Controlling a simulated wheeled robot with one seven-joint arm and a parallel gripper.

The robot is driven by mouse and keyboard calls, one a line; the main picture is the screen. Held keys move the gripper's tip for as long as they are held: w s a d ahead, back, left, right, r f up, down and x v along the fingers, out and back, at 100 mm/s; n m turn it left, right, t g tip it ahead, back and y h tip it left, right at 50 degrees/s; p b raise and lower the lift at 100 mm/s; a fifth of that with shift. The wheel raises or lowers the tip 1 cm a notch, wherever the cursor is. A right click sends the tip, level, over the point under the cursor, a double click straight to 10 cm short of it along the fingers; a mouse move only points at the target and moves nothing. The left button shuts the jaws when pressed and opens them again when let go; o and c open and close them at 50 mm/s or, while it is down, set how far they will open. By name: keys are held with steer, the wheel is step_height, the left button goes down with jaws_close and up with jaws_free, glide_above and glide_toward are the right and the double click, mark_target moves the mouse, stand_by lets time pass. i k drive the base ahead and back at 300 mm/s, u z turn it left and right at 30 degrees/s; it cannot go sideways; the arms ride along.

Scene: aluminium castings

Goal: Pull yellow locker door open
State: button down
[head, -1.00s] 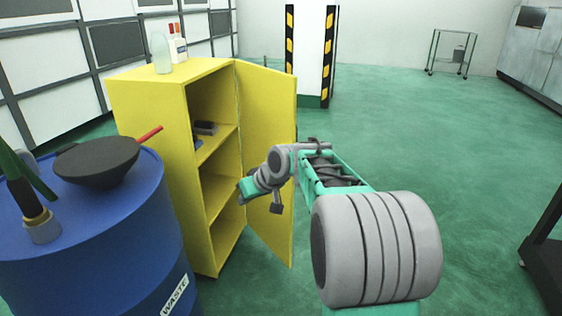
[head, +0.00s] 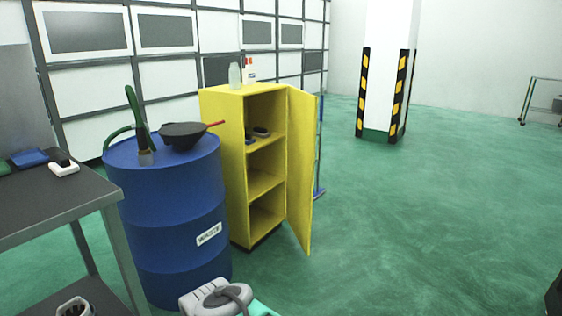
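The yellow locker (head: 236,160) stands upright in the middle of the head view, behind and right of a blue drum. Its yellow door (head: 302,165) stands wide open, swung out to the right. The shelves inside show, with small dark items on the upper shelf (head: 266,143). Part of my arm shows at the bottom edge of the view, well in front of the locker and apart from the door. I cannot make out my gripper's fingers there.
The blue waste drum (head: 165,215) carries a dark funnel (head: 188,135) and a green-handled tool. A grey workbench (head: 60,210) stands at the left. Bottles (head: 235,76) stand on the locker. A striped pillar (head: 385,90) is behind.

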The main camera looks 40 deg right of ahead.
mark_target(302, 107)
steer(key=z, duration=0.6)
steer(key=i, duration=0.5)
steer(key=z, duration=0.65)
steer(key=i, duration=1.6)
steer(key=u, duration=0.9)
